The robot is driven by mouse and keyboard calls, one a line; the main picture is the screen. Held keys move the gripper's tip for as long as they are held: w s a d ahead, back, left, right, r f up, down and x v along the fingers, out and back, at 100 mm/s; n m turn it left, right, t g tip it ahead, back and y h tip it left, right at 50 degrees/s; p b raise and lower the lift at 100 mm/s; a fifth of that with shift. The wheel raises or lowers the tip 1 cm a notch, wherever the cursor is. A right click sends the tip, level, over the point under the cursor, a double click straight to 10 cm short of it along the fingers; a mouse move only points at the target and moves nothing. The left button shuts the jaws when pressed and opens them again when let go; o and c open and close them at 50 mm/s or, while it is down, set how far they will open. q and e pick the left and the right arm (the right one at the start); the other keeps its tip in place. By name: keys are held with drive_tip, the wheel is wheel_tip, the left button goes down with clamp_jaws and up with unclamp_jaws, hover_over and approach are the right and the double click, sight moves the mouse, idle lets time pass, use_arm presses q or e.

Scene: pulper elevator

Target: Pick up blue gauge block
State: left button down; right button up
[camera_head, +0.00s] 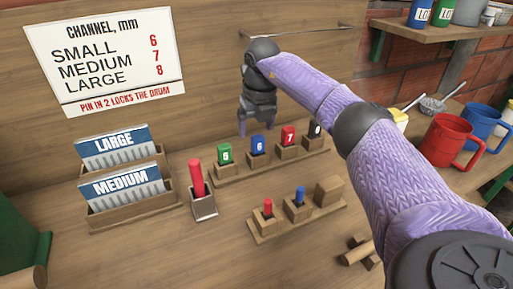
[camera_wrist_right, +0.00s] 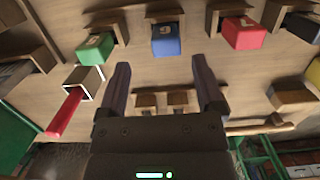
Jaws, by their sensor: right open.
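The blue gauge block (camera_head: 257,144), marked 6, stands upright in a wooden holder of the back rack (camera_head: 228,178), between a green block (camera_head: 224,154) and a red block (camera_head: 288,137). In the right wrist view the blue block (camera_wrist_right: 166,40) lies ahead of the fingertips, roughly between their lines, with a gap to them. My right gripper (camera_head: 256,126) is open and empty, pointing down above and behind the blue block; its fingers also show in the wrist view (camera_wrist_right: 160,66). My left gripper is not in view.
A dark block (camera_head: 315,129) stands at the rack's right end. A red rod (camera_head: 196,178) stands in a box at left. Mugs (camera_head: 449,138) stand at right.

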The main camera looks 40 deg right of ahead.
sight(258, 137)
drive_tip(key=f, duration=0.1)
drive_tip(key=f+b, duration=0.1)
drive_tip(key=f, duration=0.1)
drive_tip(key=d+f+b, duration=0.1)
drive_tip(key=f, duration=0.1)
drive_tip(key=shift+w+f, duration=0.1)
drive_tip(key=shift+w, duration=0.1)
drive_tip(key=shift+w+f, duration=0.1)
drive_tip(key=shift+r, duration=0.2)
drive_tip(key=shift+c, duration=0.6)
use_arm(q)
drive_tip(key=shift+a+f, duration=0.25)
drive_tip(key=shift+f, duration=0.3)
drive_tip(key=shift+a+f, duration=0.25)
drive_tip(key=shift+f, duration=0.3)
use_arm(e)
clamp_jaws()
